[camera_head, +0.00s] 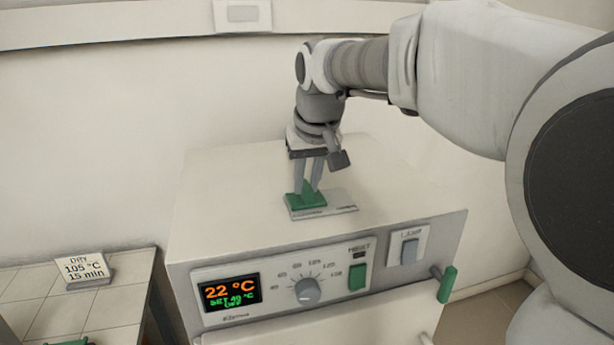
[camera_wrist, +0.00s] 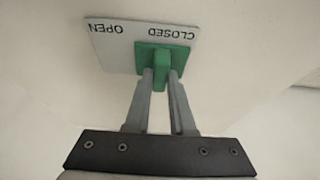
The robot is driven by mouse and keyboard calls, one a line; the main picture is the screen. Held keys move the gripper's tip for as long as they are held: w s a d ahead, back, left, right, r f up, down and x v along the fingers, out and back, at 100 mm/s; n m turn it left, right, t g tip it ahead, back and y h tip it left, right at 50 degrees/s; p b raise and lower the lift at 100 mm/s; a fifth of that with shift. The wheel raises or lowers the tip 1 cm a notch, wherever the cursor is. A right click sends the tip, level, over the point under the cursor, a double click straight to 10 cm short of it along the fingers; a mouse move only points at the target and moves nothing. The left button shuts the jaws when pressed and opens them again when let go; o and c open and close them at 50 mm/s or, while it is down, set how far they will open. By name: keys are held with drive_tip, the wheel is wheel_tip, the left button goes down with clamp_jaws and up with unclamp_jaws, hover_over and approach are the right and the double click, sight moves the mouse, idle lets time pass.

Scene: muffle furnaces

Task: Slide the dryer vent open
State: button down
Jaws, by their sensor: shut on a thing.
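The dryer (camera_head: 290,170) is a pale box with a control panel on its front. On its top lies a grey vent plate (camera_head: 340,210) with a green sliding vent knob (camera_head: 304,199). In the wrist view the plate (camera_wrist: 110,45) reads OPEN and CLOSED, upside down. The green slider (camera_wrist: 150,52) sits at the CLOSED end, partly over the plate. My gripper (camera_head: 312,187) points down onto the dryer top. Its fingers (camera_wrist: 160,75) are shut on the slider's upright green tab, one on each side.
The front panel has a display (camera_head: 230,292) reading 22 °C, a dial (camera_head: 307,291), a green button (camera_head: 357,277) and a switch (camera_head: 409,250). A green door handle (camera_head: 447,284) sticks out at right. A tiled bench (camera_head: 115,275) with a card (camera_head: 86,268) reading DRY 105 °C 15 min stands left.

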drive_tip(key=shift+w+d+p, duration=0.15)
drive_tip(key=shift+w+d, duration=0.1)
drive_tip(key=shift+d, duration=0.6)
drive_tip(key=shift+w+d+p, duration=0.2)
drive_tip(key=shift+w+d, duration=0.05)
drive_tip(key=shift+d, duration=0.65)
drive_tip(key=shift+w+d+p, duration=0.15)
drive_tip(key=shift+w+d, duration=0.1)
drive_tip(key=shift+d, duration=0.6)
drive_tip(key=c, duration=0.8)
unclamp_jaws()
drive_tip(key=shift+d, duration=0.1)
drive_tip(key=shift+o, duration=0.2)
drive_tip(key=shift+r, duration=0.1)
drive_tip(key=shift+s+r, duration=0.1)
drive_tip(key=shift+r, duration=0.25)
drive_tip(key=p+v, duration=0.2)
drive_tip(key=v, duration=1.4)
drive_tip(key=shift+s+r, duration=0.2)
drive_tip(key=shift+s, duration=0.05)
